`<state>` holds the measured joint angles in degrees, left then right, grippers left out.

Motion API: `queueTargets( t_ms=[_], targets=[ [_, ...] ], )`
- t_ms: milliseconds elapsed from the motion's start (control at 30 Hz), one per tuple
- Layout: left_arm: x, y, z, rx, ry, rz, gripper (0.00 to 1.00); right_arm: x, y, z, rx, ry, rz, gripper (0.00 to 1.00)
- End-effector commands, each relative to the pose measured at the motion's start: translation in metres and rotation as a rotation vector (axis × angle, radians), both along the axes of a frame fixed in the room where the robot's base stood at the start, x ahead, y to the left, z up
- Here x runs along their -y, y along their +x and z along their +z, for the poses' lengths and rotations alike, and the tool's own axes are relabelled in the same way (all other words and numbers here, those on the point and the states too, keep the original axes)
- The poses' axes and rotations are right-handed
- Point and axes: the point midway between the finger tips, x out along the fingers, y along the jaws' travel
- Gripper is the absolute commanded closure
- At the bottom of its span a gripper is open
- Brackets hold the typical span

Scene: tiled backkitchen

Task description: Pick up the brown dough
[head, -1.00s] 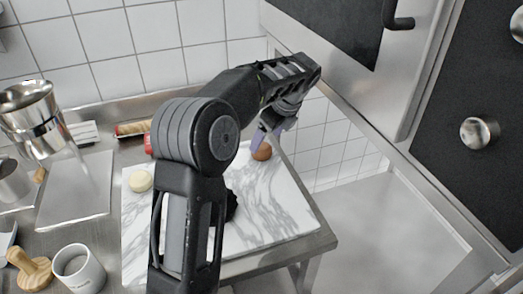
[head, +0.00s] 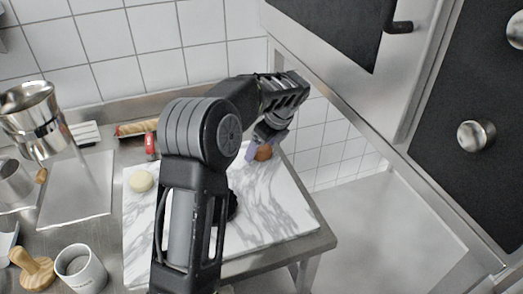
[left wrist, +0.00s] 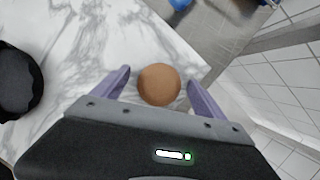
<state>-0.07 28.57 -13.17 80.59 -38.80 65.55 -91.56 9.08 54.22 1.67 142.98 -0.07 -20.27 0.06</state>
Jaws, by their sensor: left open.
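The brown dough (head: 264,153) is a smooth round ball on the marble board (head: 275,208), near its far right edge. In the left wrist view the brown dough (left wrist: 159,84) lies between the two purple fingers of my left gripper (left wrist: 162,90). The fingers are spread, with a gap visible on each side of the ball. In the head view my left gripper (head: 257,151) is down at the dough and partly covers it. My right gripper is not in view.
A pale dough ball (head: 141,180) sits on the board's left part. A white mug (head: 80,268), a wooden-handled stamp (head: 33,268), a metal tray (head: 78,190) and a steel container (head: 35,118) stand left. A metal cabinet (head: 350,75) hangs close right of my arm.

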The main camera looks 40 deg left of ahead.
Motion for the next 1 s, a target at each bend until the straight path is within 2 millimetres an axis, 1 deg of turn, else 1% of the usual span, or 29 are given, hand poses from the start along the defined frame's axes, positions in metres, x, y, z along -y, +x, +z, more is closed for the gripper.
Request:
queueTargets(
  t_ms=[300,1000],
  targets=[
    [0.0001,0.0002,0.0005,0.001,0.0,0.0,0.17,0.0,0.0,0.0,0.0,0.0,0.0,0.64],
    [0.0001,0.0002,0.0005,0.001,0.0,0.0,0.75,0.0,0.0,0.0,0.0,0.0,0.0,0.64]
  ],
)
